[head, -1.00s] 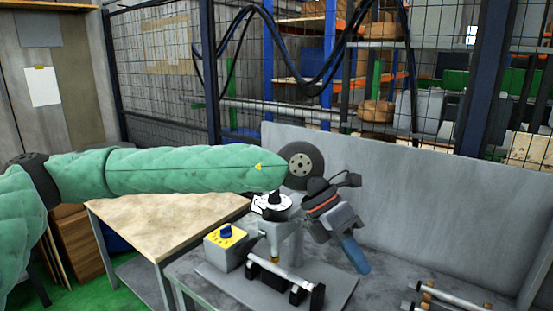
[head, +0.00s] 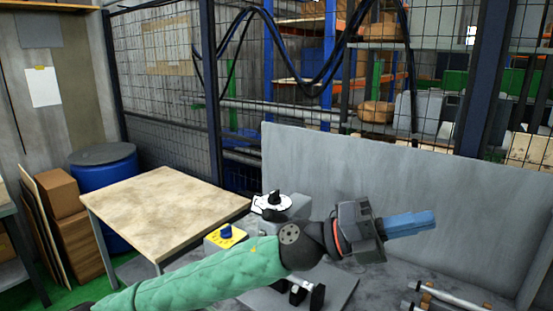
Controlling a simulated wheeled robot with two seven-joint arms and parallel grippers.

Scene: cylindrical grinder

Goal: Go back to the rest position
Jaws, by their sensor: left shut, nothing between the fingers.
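My left gripper (head: 411,224) has blue fingers and a dark grey body. It is shut and empty, and it points right, in front of the grey back panel (head: 465,205). My left arm, in a green quilted sleeve, comes in from the lower left and crosses in front of the grinder bench. My right gripper is not in view.
Behind the arm are a yellow box with a blue knob (head: 226,234) and a white dial with a black knob (head: 272,203). A fixture (head: 300,292) is partly hidden below the arm. Metal bars (head: 450,297) lie at lower right. A wooden-topped table (head: 165,208) is bare.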

